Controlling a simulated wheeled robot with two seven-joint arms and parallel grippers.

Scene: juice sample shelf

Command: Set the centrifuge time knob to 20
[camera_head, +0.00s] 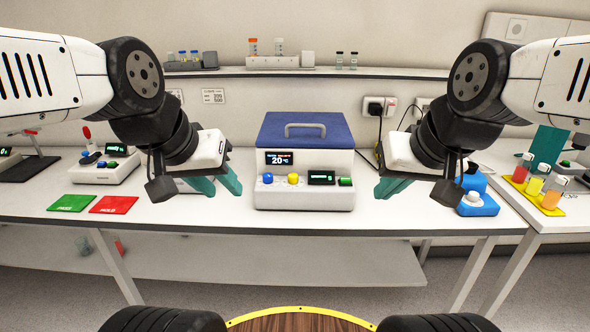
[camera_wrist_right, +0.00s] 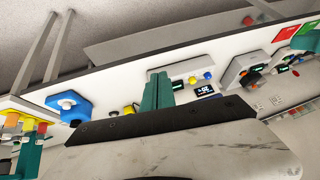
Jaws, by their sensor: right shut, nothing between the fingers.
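The centrifuge (camera_head: 305,165) stands in the middle of the bench, with a dark blue lid and grey handle. Its upper display (camera_head: 279,158) reads 20 °C. Its front has a blue knob (camera_head: 268,178), a yellow knob (camera_head: 293,178), a small green-digit display (camera_head: 321,178), too small to read, and a green button (camera_head: 345,182). I cannot tell which knob sets time. My left gripper (camera_head: 222,186) is left of the centrifuge, its teal fingers apart and empty. My right gripper (camera_head: 384,190) is right of it, shut and empty; its fingers meet in the right wrist view (camera_wrist_right: 158,90). Neither touches the centrifuge.
Green (camera_head: 72,202) and red (camera_head: 113,204) mats lie left. A blue device (camera_head: 478,203) stands right, before a yellow rack (camera_head: 540,190) with coloured vials. A wall shelf (camera_head: 270,72) holds tubes. Cables hang behind my right gripper. Bench in front of the centrifuge is clear.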

